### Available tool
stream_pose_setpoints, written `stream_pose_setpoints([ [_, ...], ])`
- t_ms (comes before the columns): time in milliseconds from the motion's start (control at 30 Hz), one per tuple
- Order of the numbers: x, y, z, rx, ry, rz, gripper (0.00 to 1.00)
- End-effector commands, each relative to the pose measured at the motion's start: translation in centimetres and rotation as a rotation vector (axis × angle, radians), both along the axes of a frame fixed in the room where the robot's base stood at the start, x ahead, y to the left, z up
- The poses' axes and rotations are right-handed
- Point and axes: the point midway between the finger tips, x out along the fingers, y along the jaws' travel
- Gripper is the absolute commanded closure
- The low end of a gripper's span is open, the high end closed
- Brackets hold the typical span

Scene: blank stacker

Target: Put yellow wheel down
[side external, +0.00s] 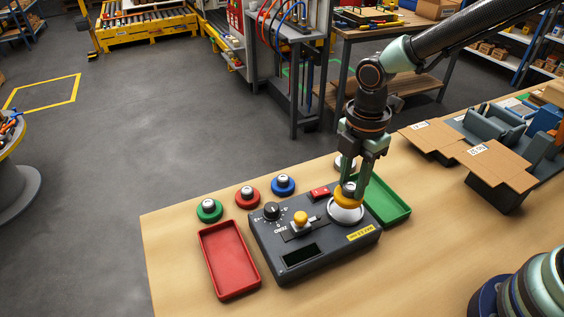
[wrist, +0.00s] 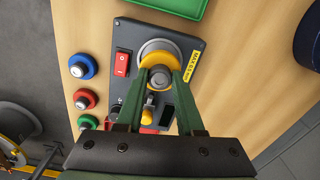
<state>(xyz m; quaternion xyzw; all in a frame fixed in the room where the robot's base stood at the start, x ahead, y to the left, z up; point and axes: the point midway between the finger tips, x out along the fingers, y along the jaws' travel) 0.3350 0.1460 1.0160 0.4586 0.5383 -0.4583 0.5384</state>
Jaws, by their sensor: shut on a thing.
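The yellow wheel (side external: 347,199) is between the fingers of my gripper (side external: 357,185), over the round white pan of the dark grey scale box (side external: 322,256). The fingers hide part of the wheel.
Green (side external: 209,209), red (side external: 248,195) and blue (side external: 283,184) wheels stand left of and behind the scale. A red tray (side external: 228,259) lies to the left, a green tray (side external: 397,213) to the right. A yellow-topped lever (side external: 301,219) rises from the box. Open cardboard boxes (side external: 497,165) stand further right.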

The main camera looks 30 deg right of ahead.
Motion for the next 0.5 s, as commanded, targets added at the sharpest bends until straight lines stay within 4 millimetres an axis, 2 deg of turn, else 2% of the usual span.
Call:
stream_pose_setpoints([
  [100, 0.0, 0.0, -1.9, -0.002, 0.004, 0.0, 1.0],
  [200, 0.0, 0.0, -2.7, -0.001, 0.002, 0.0, 1.0],
  [500, 0.0, 0.0, -2.8, 0.0, 0.0, 0.0, 1.0],
])
